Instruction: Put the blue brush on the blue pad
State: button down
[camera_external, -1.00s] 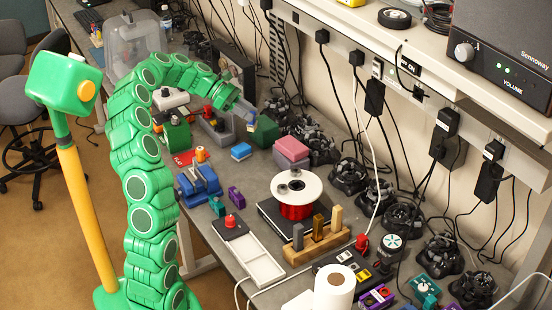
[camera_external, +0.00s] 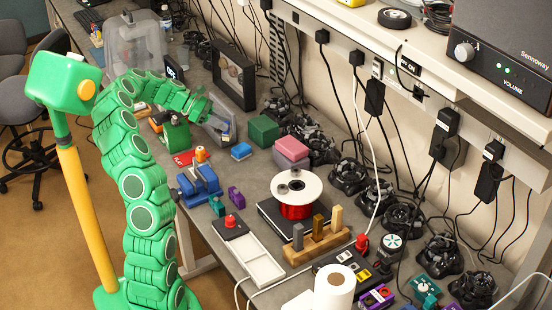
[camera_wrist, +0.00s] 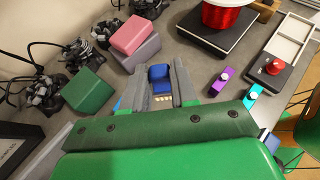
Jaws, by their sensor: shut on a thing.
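My gripper (camera_wrist: 160,92) is shut on the blue brush (camera_wrist: 159,75), which shows as a dark blue piece between the grey fingers in the wrist view.
A blue vise (camera_external: 199,184) and a red pad with an orange piece (camera_external: 201,154) are close by on the left. A spool (camera_external: 297,190) stands nearer the front.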

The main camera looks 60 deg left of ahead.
jog(key=w+a+f, duration=0.2)
jog(key=w+f, duration=0.1)
jog(key=w+a+f, duration=0.5)
jog(key=w+f, duration=0.1)
jog(key=shift+a, duration=0.25)
jog(key=shift+f, duration=1.5)
jog(key=shift+f, duration=0.1)
jog(key=c, duration=0.9)
grip_release()
jog(key=v, duration=1.2)
